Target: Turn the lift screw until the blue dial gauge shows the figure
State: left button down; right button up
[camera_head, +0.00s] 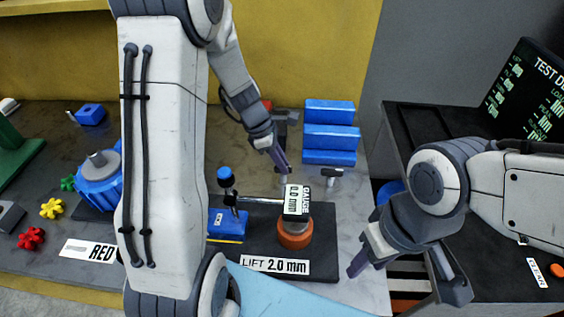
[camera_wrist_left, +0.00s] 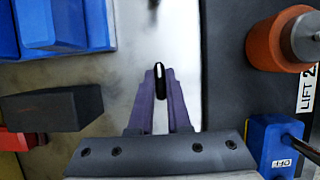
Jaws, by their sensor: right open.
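A gauge display (camera_head: 297,202) reads 0.0 mm above an orange round part (camera_head: 294,235) on a dark plate. A rod joins it to a post with a blue knob (camera_head: 226,178). A label (camera_head: 274,266) reads LIFT 2.0 mm. The orange part also shows in the left wrist view (camera_wrist_left: 277,42). I cannot tell which part is the lift screw. My left gripper (camera_head: 284,168) is open above the table, beside a small dark T-shaped handle (camera_head: 332,174). This handle (camera_wrist_left: 159,72) appears in line with its fingertips (camera_wrist_left: 159,78). My right gripper (camera_head: 368,262) is open and empty, right of the plate.
Stacked blue blocks (camera_head: 330,130) stand behind the T-shaped handle. A dark block (camera_wrist_left: 52,108) lies left of my left fingers. A blue block (camera_head: 228,224) is by the post. Star knobs (camera_head: 51,208) lie at left. A screen (camera_head: 530,90) stands at right.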

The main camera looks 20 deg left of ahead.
pick_arm(q)
jog(key=shift+m, duration=0.3)
jog(key=m+p, duration=0.1)
jog(key=m+g+p, duration=0.1)
jog(key=m+p, duration=0.1)
jog(key=shift+r+m+g, duration=0.2)
jog(key=shift+m+g, duration=0.1)
jog(key=m+p, duration=0.1)
jog(key=m, duration=0.1)
jog(key=m+g+p, duration=0.1)
jog(key=m, duration=0.1)
jog(key=shift+w+m+g, duration=0.1)
jog(key=shift+m+g, duration=0.2)
jog(key=m+g+y+p, duration=0.1)
jog(key=m+p, duration=0.1)
jog(key=m, duration=0.2)
jog(key=shift+d+f, duration=0.1)
jog(key=shift+m+g+y+p, duration=0.35)
jog(key=shift+m+y, duration=0.1)
jog(key=shift+m, duration=0.8)
jog(key=shift+m+g+y+p, duration=0.2)
jog(key=shift+m+g+y, duration=0.2)
jog(key=shift+m, duration=0.85)
jog(key=c, duration=0.9)
grip_release()
jog(key=shift+o, duration=0.2)
